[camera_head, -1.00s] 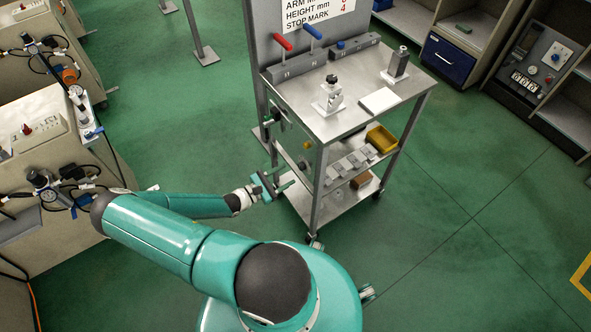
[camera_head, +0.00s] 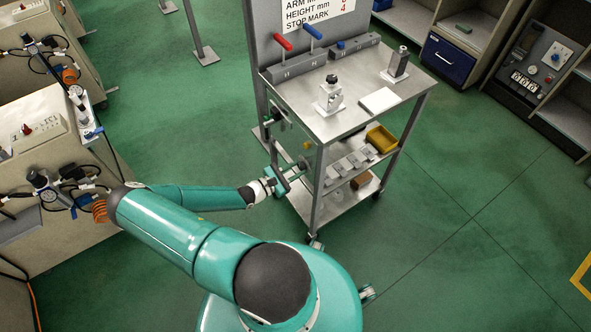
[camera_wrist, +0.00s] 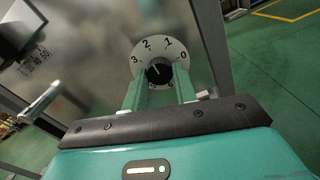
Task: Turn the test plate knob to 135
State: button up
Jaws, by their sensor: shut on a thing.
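The black knob (camera_wrist: 159,70) sits at the centre of a round pale dial (camera_wrist: 146,46) marked 3, 2, 1 and 0 in the wrist view. The dial is on a grey metal plate (camera_wrist: 85,78). My gripper (camera_wrist: 158,76) is shut on the knob, with one teal finger on each side of it. A small pale mark shows on the knob's face, but its exact setting cannot be read. In the head view, my gripper (camera_head: 284,180) is at the left side of a metal cart (camera_head: 310,120), below its top; the knob cannot be made out there.
A lever-like metal handle (camera_wrist: 45,104) sticks out left of the dial. The cart's top carries a small clamp fixture (camera_head: 330,97) and a white pad (camera_head: 380,100). A yellow bin (camera_head: 381,138) stands on its shelf. A bench (camera_head: 60,180) is at the left; green floor is open on the right.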

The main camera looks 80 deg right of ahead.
jog(key=shift+n, duration=4.4)
jog(key=o, duration=1)
jog(key=shift+a, duration=0.1)
jog(key=v, duration=1.3)
jog(key=shift+w+a, duration=0.25)
jog(key=shift+w, duration=0.05)
